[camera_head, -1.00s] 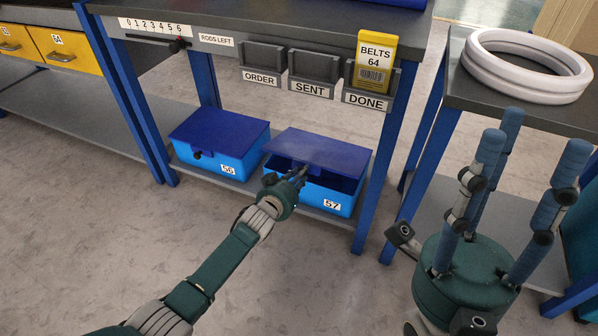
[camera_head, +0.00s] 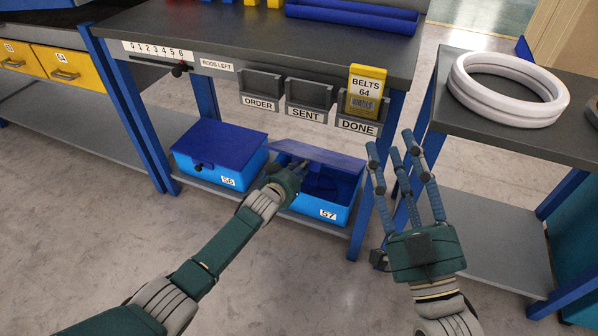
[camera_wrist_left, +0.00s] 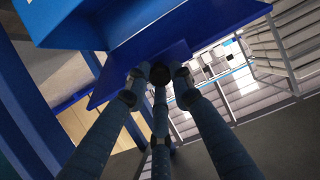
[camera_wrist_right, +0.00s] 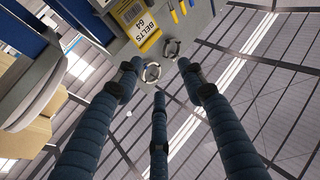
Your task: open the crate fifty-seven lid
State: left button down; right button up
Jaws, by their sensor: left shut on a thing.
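Crate fifty-seven (camera_head: 328,214) is a light blue box with a "57" label on the low shelf under the bench. Its dark blue lid (camera_head: 335,158) is tilted up at the front, and the dark inside shows. My left gripper (camera_head: 299,166) is at the lid's front edge, shut on its knob; the hand hides part of the crate. In the left wrist view the fingers meet at a dark knob (camera_wrist_left: 160,73) beneath the lid (camera_wrist_left: 215,28). My right gripper (camera_head: 397,150) is raised right of the crate, its fingers apart and empty.
Closed crate 56 (camera_head: 228,181) stands left of crate 57. Above are trays labelled ORDER, SENT and DONE (camera_head: 357,125), with a yellow BELTS card (camera_head: 365,90). A bench leg (camera_head: 362,215) is near the crate's right side. White rings (camera_head: 505,88) lie on the right table.

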pick_arm(q)
jog(key=shift+w+d+r+p, duration=0.15)
jog(key=shift+w+r+p, duration=0.15)
jog(key=shift+r, duration=0.35)
jog(key=shift+w+d+r+p, duration=0.15)
jog(key=shift+w+r, duration=0.25)
jog(key=shift+r, duration=0.2)
pick_arm(e)
jog(key=shift+w+d+f+g+h, duration=0.15)
jog(key=shift+f+g, duration=0.3)
jog(key=shift+f, duration=0.5)
jog(key=shift+w+f+g+h, duration=0.3)
jog(key=shift+f+g, duration=0.2)
jog(key=shift+f, duration=0.5)
jog(key=shift+w+d+f+g+h, duration=0.15)
jog(key=shift+f+g, duration=0.3)
jog(key=shift+f, duration=0.5)
jog(key=shift+a, duration=0.1)
pick_arm(q)
jog(key=c, duration=1.7)
grip_release()
jog(key=shift+o, duration=0.9)
jog(key=shift+f, duration=0.1)
jog(key=shift+s+a, duration=0.1)
jog(key=shift+s, duration=0.05)
